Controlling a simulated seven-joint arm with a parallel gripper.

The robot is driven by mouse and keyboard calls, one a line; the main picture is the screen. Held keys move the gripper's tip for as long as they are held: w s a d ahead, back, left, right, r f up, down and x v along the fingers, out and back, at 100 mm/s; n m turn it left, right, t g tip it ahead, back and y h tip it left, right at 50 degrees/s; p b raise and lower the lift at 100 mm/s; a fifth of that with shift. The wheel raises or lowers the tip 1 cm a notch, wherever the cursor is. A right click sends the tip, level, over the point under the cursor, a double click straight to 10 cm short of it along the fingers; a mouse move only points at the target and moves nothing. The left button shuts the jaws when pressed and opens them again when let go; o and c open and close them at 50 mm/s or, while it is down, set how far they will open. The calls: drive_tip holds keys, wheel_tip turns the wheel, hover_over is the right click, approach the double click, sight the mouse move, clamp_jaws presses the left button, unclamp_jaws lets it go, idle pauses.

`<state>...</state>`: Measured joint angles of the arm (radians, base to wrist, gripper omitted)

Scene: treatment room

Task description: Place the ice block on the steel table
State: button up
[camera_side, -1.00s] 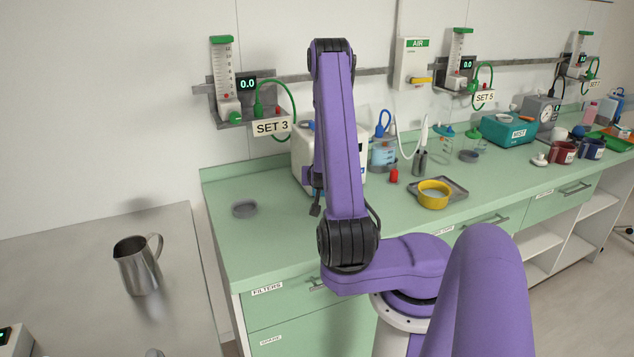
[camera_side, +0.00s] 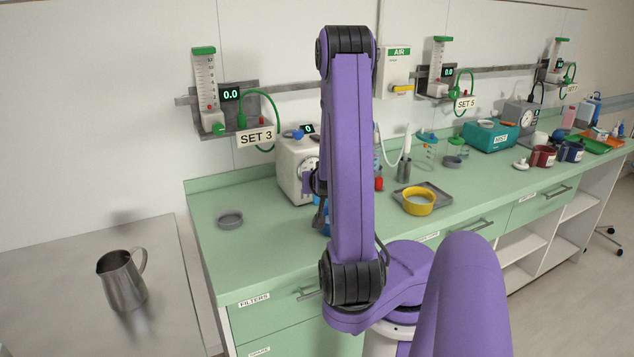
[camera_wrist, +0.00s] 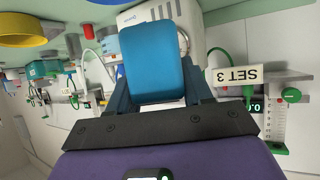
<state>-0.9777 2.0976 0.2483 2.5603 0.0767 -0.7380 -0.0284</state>
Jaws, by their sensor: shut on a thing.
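The ice block (camera_wrist: 155,65) is a bright blue, rounded slab. In the wrist view it sits between the two fingers of my gripper (camera_wrist: 157,80), which is shut on it. In the side view my arm hides most of the gripper; a little blue shows beside the arm, low over the green counter. The steel table (camera_side: 60,260) is the grey surface at the lower left of the side view, apart from and left of my gripper.
A metal jug (camera_side: 122,280) stands on the steel table, with bare surface around it. A grey ring-shaped dish (camera_side: 230,219) lies on the green counter (camera_side: 270,235). A white device (camera_side: 295,168) stands behind my arm. A yellow bowl (camera_side: 418,201) sits on a tray at right.

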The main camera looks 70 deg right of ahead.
drive_tip(key=shift+s+a+r, duration=0.2)
drive_tip(key=shift+s+a, duration=0.05)
drive_tip(key=shift+s, duration=0.05)
